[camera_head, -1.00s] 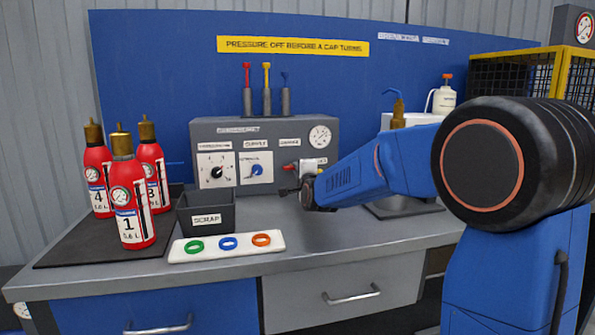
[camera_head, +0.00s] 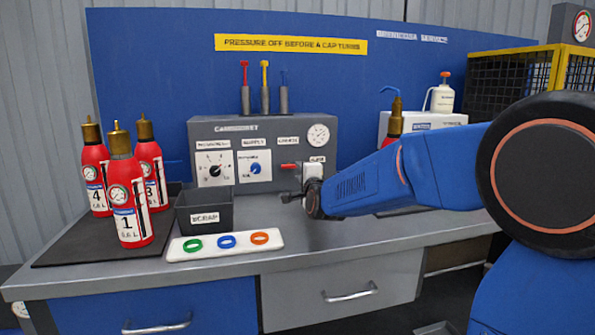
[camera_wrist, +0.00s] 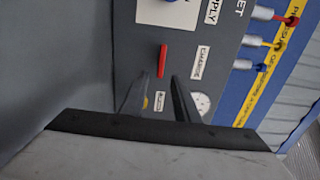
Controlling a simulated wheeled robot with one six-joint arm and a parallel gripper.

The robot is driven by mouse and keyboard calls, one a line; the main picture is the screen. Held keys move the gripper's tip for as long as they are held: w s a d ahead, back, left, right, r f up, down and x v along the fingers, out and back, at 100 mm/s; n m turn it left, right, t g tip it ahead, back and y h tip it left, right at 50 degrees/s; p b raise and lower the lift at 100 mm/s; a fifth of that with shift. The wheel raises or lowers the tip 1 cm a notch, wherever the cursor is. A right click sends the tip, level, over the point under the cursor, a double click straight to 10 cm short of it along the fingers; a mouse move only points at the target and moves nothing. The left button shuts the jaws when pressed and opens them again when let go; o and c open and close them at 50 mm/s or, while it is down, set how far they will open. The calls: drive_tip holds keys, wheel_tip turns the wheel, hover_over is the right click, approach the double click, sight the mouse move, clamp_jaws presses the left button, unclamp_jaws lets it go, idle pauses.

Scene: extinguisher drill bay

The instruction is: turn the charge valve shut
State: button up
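The charge valve's red lever (camera_head: 290,166) sticks out of the grey cabinet's front, below the charge label (camera_head: 288,141). In the head view it lies level, and in the wrist view the red lever (camera_wrist: 162,60) is just beyond my fingertips. My gripper (camera_head: 297,193) is in front of the cabinet, below and slightly right of the lever. In the wrist view my gripper (camera_wrist: 159,85) has its two dark fingers apart, with nothing held between them. The lever looks clear of both fingers.
The grey cabinet (camera_head: 225,135) also carries a gauge (camera_head: 318,135), a regulator dial (camera_head: 213,169) and a blue supply knob (camera_head: 255,168). A scrap bin (camera_head: 205,213), a ring tray (camera_head: 225,246) and several red extinguishers (camera_head: 127,200) stand left of my arm.

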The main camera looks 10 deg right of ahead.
drive_tip(key=s, duration=1.1)
drive_tip(key=shift+s, duration=0.3)
